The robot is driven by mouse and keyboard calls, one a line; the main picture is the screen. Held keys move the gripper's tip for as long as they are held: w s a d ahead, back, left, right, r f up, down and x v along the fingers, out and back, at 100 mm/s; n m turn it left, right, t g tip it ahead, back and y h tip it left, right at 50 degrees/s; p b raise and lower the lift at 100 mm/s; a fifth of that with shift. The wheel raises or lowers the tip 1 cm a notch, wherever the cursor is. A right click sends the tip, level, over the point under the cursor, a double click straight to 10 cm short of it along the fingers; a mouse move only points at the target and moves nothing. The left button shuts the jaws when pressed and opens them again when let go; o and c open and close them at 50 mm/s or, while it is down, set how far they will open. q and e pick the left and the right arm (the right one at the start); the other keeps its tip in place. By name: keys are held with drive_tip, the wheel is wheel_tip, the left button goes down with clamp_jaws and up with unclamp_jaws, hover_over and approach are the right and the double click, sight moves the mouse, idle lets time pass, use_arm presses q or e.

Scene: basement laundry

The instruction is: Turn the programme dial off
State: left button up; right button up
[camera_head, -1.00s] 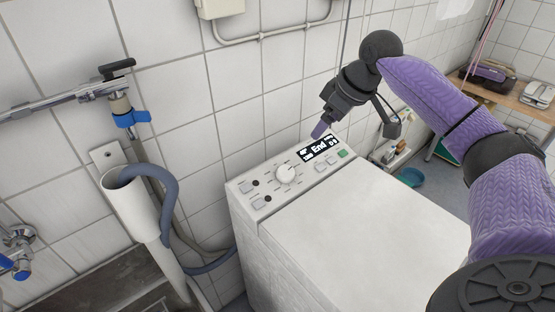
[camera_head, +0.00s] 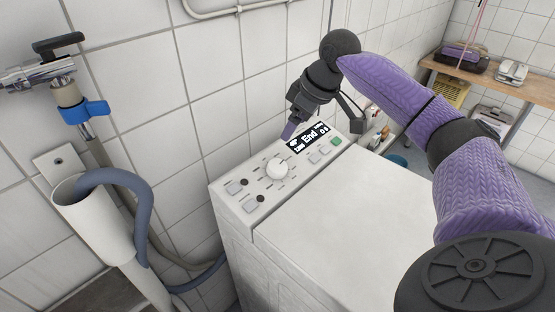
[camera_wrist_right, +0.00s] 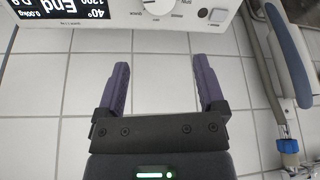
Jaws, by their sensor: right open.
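The washing machine (camera_head: 345,215) stands against the tiled wall, its control panel along the back of its top. The white programme dial (camera_head: 277,169) sits on that panel, left of the display (camera_head: 310,137), which reads "End". In the right wrist view the dial (camera_wrist_right: 158,6) is at the top edge, partly cut off, beyond the fingertips. My right gripper (camera_head: 289,130) hangs behind the panel near the display, apart from the dial. In the right wrist view its two purple fingers (camera_wrist_right: 164,72) are spread with nothing between them. My left gripper does not show.
A grey hose (camera_head: 140,205) runs from a white standpipe (camera_head: 95,215) left of the machine. A wooden bench (camera_head: 500,85) with items stands at the back right. The machine's lid is clear.

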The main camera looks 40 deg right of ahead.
sight(278, 165)
drive_tip(key=b+x, duration=0.2)
drive_tip(key=x, duration=0.2)
drive_tip(key=s+b+x, duration=0.1)
drive_tip(key=x, duration=0.3)
drive_tip(key=b+x, duration=0.2)
drive_tip(key=x, duration=0.2)
drive_tip(key=shift+d+f+b, duration=0.1)
drive_tip(key=shift+f+b, duration=0.25)
drive_tip(key=shift+f, duration=0.25)
drive_tip(key=shift+w+f, duration=0.15)
drive_tip(key=shift+f, duration=0.25)
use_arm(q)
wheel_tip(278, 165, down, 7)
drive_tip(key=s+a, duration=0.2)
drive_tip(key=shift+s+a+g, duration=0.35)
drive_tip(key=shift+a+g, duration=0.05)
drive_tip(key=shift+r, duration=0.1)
use_arm(e)
drive_tip(key=shift+r, duration=0.1)
